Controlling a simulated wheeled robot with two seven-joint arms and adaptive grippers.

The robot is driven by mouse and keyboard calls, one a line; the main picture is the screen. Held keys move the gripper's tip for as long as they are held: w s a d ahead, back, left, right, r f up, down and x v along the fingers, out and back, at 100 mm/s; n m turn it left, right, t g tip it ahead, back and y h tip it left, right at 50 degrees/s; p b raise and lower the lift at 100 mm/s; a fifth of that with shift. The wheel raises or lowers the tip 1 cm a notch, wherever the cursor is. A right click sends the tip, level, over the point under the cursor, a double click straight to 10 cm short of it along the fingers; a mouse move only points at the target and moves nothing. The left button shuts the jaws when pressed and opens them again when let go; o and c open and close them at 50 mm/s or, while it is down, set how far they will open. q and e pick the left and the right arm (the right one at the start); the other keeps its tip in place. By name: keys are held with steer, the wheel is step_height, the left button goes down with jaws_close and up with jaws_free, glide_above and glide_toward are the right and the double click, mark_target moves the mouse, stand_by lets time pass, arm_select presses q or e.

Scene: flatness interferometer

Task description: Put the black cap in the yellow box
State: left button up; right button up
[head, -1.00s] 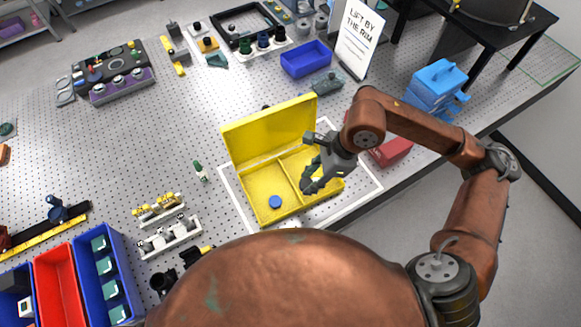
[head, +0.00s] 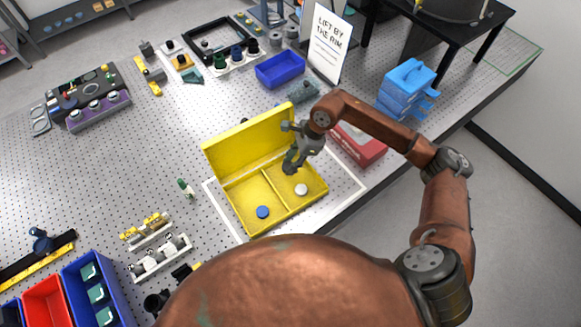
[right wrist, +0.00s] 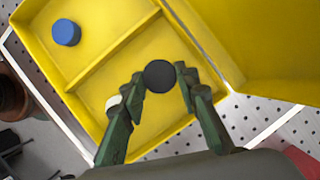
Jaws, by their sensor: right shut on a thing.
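The yellow box (head: 234,205) stands with its lid open, split by a divider into two compartments. A blue cap (head: 263,212) lies in the left compartment and a white cap (head: 301,189) in the right one. The right wrist view shows the blue cap (right wrist: 66,33) and, partly behind a finger, the white cap (right wrist: 113,103). My right gripper (head: 290,167) is shut on the black cap (right wrist: 160,76), over the right compartment near the lid side. The cap's height above the floor of the box is hard to tell. My left gripper is not in view.
A white frame (head: 222,219) surrounds the box on the perforated table. A red box (head: 357,145) stands close to its right, behind my right arm. A blue tray (head: 280,71) and a sign (head: 331,43) are farther back.

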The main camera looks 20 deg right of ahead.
step_height(320, 180, down, 3)
steer(key=shift+f+p, duration=0.1)
steer(key=shift+p, duration=0.25)
steer(key=shift+f, duration=0.2)
steer(key=o, duration=0.7)
steer(key=shift+r, duration=0.1)
steer(key=shift+o, duration=0.2)
steer(key=shift+r, duration=0.1)
steer(key=shift+d+r, duration=0.1)
steer(key=shift+r, duration=0.2)
steer(key=b+v, duration=0.1)
steer(key=v, duration=1)
steer(key=shift+r, duration=0.2)
